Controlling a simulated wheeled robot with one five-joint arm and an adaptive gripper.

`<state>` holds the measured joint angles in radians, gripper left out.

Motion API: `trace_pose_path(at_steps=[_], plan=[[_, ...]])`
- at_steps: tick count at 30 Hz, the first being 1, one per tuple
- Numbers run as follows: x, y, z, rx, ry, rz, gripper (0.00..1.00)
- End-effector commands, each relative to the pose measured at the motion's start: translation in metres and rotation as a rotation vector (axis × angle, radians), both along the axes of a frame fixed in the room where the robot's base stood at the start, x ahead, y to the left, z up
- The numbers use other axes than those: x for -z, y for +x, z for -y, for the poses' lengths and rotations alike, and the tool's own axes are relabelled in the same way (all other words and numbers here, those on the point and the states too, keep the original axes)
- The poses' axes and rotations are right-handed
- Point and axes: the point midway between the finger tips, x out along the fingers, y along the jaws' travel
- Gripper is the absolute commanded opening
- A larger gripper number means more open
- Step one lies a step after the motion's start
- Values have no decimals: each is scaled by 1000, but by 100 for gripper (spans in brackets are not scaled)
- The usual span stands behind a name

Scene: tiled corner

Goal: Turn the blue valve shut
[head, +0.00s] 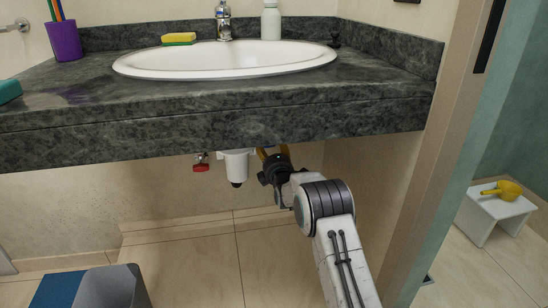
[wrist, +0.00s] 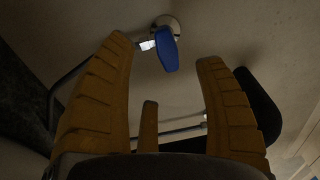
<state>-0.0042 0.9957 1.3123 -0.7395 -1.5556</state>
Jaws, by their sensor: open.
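The blue valve (wrist: 166,50) shows in the wrist view as a flat blue handle on a short metal stem, fixed by a round plate to the pale wall. In the head view it is hidden under the counter.
A red valve (head: 202,167) and the white drain trap (head: 235,165) hang left of my gripper. The dark stone counter (head: 330,122) is close overhead, with a white basin (head: 225,62). A grey bin (head: 112,288) stands at lower left. A white stool (head: 488,217) is at right.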

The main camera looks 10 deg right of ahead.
Motion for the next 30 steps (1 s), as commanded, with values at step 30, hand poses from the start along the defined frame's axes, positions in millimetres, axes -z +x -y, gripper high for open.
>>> trace_pose_path(at_steps=[30], plan=[[-1,-52,0,0,0,2,64]])
